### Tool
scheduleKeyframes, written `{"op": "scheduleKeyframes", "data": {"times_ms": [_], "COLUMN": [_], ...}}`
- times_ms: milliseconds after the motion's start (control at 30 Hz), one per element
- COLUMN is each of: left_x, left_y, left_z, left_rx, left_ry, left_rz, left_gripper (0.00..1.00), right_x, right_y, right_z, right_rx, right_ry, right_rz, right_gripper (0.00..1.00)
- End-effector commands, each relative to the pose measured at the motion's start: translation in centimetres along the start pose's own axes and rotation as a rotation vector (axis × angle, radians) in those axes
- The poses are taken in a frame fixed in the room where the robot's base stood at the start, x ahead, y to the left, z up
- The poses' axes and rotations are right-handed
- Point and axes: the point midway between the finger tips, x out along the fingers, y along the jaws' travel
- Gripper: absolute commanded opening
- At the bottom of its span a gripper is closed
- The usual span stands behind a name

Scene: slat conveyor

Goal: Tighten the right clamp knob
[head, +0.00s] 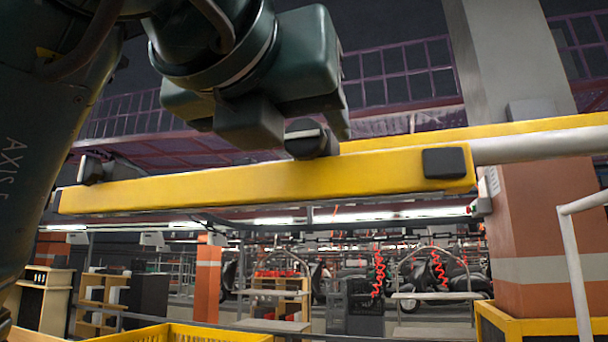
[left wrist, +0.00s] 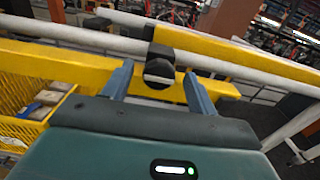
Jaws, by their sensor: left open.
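The right clamp knob (head: 303,142) is a dark round knob with a pale bar across its face. It sits at the upper edge of a yellow beam (head: 270,186). My left gripper (head: 300,130) is open at the knob, with a finger to its right and the hand above. In the left wrist view the knob (left wrist: 158,73) shows between the two spread fingers of the gripper (left wrist: 158,68), with gaps on both sides. Whether a finger touches it I cannot tell. Another dark knob (head: 91,169) is at the beam's left end.
A black block (head: 447,162) is on the beam's right end. A pale rail (head: 540,145) runs off to the right, beside an orange and grey column (head: 540,220). A yellow crate (head: 180,333) is below. It also shows in the left wrist view (left wrist: 22,130).

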Motion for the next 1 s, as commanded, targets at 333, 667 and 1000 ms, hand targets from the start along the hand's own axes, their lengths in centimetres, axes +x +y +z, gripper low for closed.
{"op": "scheduleKeyframes", "data": {"times_ms": [333,667,1000], "left_x": [-0.02,-0.04,-0.06], "left_y": [0.03,0.05,0.07], "left_z": [0.02,0.04,0.05], "left_rx": [-0.001,-0.001,0.025], "left_ry": [0.0,0.0,-0.001], "left_rz": [0.0,0.001,0.001], "left_gripper": [0.47,0.2,0.14], "right_x": [-0.07,-0.08,-0.05], "right_y": [-0.03,-0.04,-0.01], "right_z": [0.2,0.22,0.3], "right_rx": [-0.002,-0.002,-0.001], "right_ry": [-0.004,-0.005,-0.005], "right_rz": [-0.001,-0.002,-0.002], "right_gripper": [0.36,0.36,0.36]}}
